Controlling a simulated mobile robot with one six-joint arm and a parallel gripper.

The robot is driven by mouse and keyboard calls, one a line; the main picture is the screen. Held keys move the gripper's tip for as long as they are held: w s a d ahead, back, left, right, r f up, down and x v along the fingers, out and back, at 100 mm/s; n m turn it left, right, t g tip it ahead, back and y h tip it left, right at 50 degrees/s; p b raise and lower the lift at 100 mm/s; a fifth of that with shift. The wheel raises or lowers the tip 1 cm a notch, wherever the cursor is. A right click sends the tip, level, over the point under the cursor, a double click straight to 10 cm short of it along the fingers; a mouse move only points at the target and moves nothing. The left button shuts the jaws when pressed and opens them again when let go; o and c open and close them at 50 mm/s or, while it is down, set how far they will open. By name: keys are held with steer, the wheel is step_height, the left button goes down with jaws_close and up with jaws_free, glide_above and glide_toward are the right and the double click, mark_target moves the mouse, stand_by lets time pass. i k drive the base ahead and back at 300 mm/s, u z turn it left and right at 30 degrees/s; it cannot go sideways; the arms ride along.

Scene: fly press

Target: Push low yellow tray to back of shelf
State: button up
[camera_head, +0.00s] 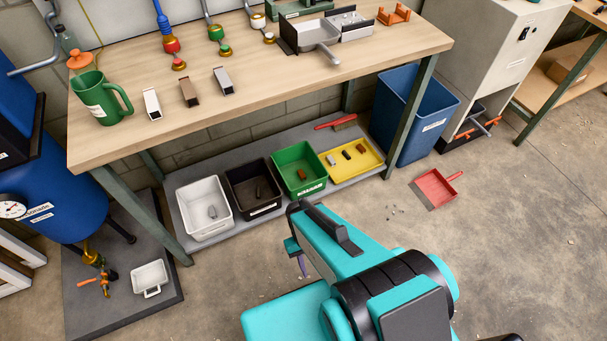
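The low yellow tray (352,169) lies on the grey lower shelf under the workbench, at the right end of a row of bins. It holds a few small parts, grey, dark and brownish. Its front edge is close to the shelf's front edge. My gripper (300,263) shows only in small part at the lower middle, mostly hidden behind my teal arm. It is in front of the shelf, to the left of the tray and apart from it in the picture. Whether its fingers are open or shut cannot be seen.
Left of the tray stand a green bin (299,188), a black bin (268,208) and a white bin (204,229). A red-handled brush (338,122) lies behind the tray. A blue waste bin (408,125) stands right of the table leg (412,112). A red dustpan (435,187) lies on the floor.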

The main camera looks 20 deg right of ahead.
mark_target(344, 169)
steer(key=z, duration=0.25)
steer(key=k, duration=1.55)
steer(key=u, duration=0.25)
steer(key=i, duration=1)
steer(key=u, duration=0.05)
